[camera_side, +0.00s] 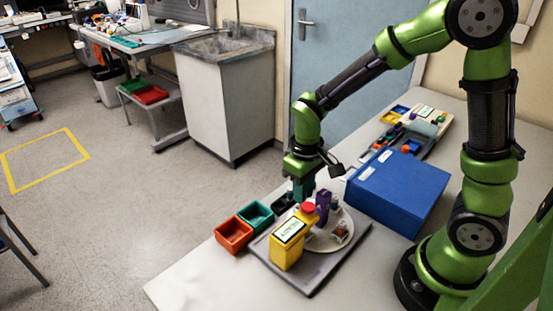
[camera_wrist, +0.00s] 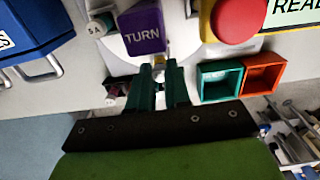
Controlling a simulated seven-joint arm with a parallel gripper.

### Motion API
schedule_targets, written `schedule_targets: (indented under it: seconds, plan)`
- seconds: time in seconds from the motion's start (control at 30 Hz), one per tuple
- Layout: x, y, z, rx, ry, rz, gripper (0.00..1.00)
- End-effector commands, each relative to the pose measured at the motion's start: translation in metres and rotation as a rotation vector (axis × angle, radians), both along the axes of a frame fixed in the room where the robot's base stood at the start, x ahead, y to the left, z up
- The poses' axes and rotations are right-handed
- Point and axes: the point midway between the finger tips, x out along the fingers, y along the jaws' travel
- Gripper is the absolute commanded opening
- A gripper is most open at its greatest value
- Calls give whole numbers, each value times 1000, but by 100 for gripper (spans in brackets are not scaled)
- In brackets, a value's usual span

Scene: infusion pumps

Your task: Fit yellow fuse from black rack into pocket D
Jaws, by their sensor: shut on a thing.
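My gripper (camera_side: 299,194) points down over the far edge of the pump plate, beside the black rack (camera_side: 281,202). In the wrist view the dark green fingers of my gripper (camera_wrist: 160,76) are close together on a small thing between their tips. Pocket D cannot be made out.
A purple TURN block (camera_wrist: 141,30) stands close to the fingertips. Near it are a red button (camera_side: 308,208) on a yellow box (camera_side: 287,248) and a 5 A part (camera_wrist: 98,27). Teal (camera_side: 257,214) and orange (camera_side: 233,234) bins stand left; a blue box (camera_side: 397,192) stands right.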

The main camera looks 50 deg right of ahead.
Motion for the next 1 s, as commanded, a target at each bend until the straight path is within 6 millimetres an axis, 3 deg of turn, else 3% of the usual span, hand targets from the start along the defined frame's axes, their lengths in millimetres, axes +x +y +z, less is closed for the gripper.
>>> schedule_targets:
  seconds: [0.6, 0.63, 0.67, 1.0]
  plan:
    - [0, 0, -13, 0, 0, 0, 0]
    - [0, 0, -13, 0, -1, 0, 21]
    - [0, 0, -12, 0, -1, 0, 25]
    - [0, 0, -12, 0, -1, 0, 26]
